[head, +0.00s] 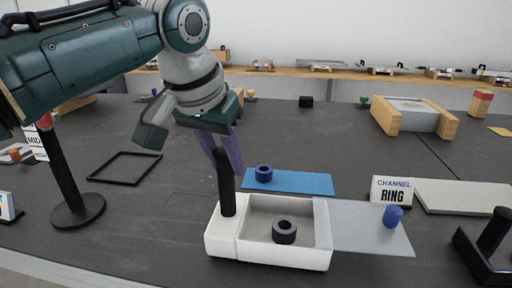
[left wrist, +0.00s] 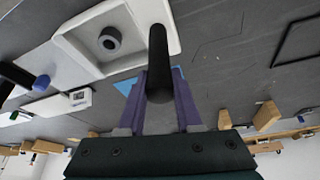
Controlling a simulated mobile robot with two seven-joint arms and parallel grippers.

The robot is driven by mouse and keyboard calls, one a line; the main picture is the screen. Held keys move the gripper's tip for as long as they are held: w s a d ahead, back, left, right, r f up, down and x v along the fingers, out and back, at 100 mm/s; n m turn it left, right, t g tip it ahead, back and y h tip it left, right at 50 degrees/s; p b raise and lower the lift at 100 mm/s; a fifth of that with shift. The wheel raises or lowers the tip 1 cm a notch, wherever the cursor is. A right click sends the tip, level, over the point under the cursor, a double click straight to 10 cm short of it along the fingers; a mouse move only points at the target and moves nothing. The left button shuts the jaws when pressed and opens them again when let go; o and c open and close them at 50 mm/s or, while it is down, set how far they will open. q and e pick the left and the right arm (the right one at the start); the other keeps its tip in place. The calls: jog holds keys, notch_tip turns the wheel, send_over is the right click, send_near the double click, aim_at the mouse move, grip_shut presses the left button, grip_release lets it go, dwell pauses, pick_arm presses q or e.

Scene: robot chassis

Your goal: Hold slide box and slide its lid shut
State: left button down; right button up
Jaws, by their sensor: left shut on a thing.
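The white slide box (head: 283,259) stands on the dark table in the head view, with a dark ring (head: 284,230) inside its open compartment. Its pale translucent lid (head: 362,238) extends out to the right and carries a blue knob (head: 392,216). A black upright post (head: 227,190) rises from the box's left end. My left gripper (head: 222,150) comes down from above with its purple fingers shut on this post. The left wrist view shows the fingers (left wrist: 160,95) on both sides of the post, and the box (left wrist: 75,35) beyond. My right gripper is not in view.
A blue strip (head: 300,182) with a dark blue ring (head: 264,173) lies behind the box. A "CHANNEL RING" sign (head: 391,191) and a grey plate (head: 465,196) are behind the lid. A black stand (head: 78,209) is at left, a black fixture (head: 487,250) at right.

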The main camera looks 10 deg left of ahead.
aim_at(399, 228)
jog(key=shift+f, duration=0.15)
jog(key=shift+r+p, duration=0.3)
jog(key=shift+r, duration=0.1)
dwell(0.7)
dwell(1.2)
